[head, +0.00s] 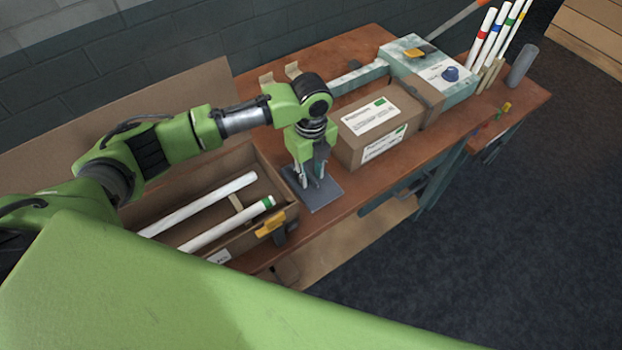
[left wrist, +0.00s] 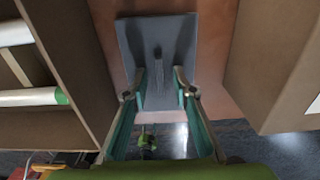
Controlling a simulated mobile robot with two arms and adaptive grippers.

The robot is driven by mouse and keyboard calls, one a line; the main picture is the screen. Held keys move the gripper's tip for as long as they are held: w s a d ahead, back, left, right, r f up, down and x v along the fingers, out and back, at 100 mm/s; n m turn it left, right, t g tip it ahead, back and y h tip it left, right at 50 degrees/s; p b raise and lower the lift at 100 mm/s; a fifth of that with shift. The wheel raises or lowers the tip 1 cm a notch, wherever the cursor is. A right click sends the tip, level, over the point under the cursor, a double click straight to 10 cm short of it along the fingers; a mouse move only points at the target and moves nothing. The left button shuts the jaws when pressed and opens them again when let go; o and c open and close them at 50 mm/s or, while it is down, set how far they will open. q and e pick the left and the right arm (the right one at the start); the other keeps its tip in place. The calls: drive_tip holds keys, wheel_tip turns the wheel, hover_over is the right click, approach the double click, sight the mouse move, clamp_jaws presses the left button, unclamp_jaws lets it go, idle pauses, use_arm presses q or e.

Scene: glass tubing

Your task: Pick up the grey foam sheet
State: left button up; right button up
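The grey foam sheet (head: 325,199) lies flat on the brown workbench, between the open box with tubes and a closed carton. In the left wrist view the sheet (left wrist: 158,38) fills the upper middle and has a dark streak on it. My left gripper (head: 313,184) points down right over the sheet. In the left wrist view its two fingers (left wrist: 160,82) are apart, one on each side of the sheet's middle, with nothing held. I cannot tell whether the fingertips touch the sheet. My right gripper is not in view.
The open cardboard box (head: 284,213) with white tubes (head: 228,226) stands left of the sheet. The closed carton (head: 375,128) stands close on the right. A pale patterned box (head: 446,74) and upright tubes (head: 497,38) are farther right. The bench's front edge is near the sheet.

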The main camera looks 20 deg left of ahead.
use_arm(q)
clamp_jaws()
drive_tip(key=shift+r, duration=0.1)
